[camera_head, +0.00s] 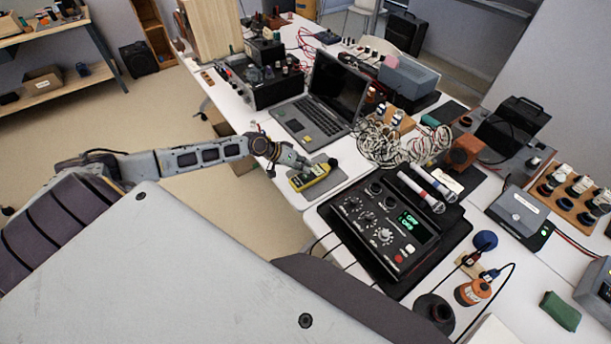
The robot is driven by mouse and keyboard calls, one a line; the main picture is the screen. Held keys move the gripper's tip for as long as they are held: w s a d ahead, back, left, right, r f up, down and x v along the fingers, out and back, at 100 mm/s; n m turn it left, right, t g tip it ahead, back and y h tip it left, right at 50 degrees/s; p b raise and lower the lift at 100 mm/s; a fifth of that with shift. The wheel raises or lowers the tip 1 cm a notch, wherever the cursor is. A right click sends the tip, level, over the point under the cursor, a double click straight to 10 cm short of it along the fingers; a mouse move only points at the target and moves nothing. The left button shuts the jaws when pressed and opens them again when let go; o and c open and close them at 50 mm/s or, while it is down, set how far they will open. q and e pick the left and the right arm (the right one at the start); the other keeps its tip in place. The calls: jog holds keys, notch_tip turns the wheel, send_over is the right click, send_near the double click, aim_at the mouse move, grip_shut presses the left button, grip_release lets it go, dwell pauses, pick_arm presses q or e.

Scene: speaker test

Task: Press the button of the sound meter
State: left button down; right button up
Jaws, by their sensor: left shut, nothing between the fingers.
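The sound meter (308,179) is a small yellow handheld device with a dark upper face. It lies on a grey mat near the front left edge of the white table. My left gripper (302,165) reaches in from the left and is at the far side of the sound meter, very close over it. The gripper is shut with nothing in it. I cannot tell whether its tips touch the meter. The meter's button is too small to make out. My right gripper is not in view.
An open laptop (320,107) stands just behind the meter. A black control box with knobs (385,225) is to its right, with two microphones (426,190) beside it. Tangled cables (385,145) lie behind.

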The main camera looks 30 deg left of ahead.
pick_arm(q)
jog(key=shift+f, duration=0.15)
dwell(0.5)
jog(key=shift+f, duration=0.3)
jog(key=shift+f+b, duration=0.45)
jog(key=shift+f, duration=0.05)
dwell(1.3)
jog(key=shift+r, duration=0.2)
jog(key=shift+r+p, duration=0.8)
jog(key=shift+p, duration=0.15)
notch_tip(320, 180, up, 6)
jog(key=p, duration=0.5)
dwell(0.5)
jog(key=shift+f, duration=0.1)
